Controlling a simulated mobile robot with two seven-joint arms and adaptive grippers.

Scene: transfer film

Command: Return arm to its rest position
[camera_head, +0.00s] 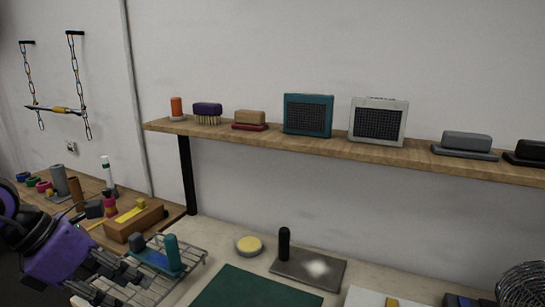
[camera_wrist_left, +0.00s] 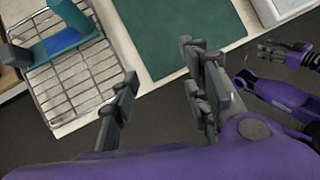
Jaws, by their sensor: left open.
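My left gripper (camera_head: 106,278) is at the lower left of the head view, in front of the wire rack (camera_head: 190,258). In the left wrist view the two fingers of my left gripper (camera_wrist_left: 165,92) stand wide apart with nothing between them, over the rack's edge, the bench edge and the dark floor. A teal tool (camera_head: 171,252) with an upright handle lies on the rack, apart from the fingers; it also shows at the top left of the left wrist view (camera_wrist_left: 70,40). My right gripper (camera_wrist_left: 284,52) shows at the right of the left wrist view, too small to judge its fingers.
A dark green mat (camera_head: 255,288), a yellow-topped round tin (camera_head: 249,245) and a grey plate (camera_head: 308,268) with a black post lie on the bench. A wooden shelf (camera_head: 380,151) carrying brushes and boxes runs above. A brown block (camera_head: 135,222) stands behind the rack.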

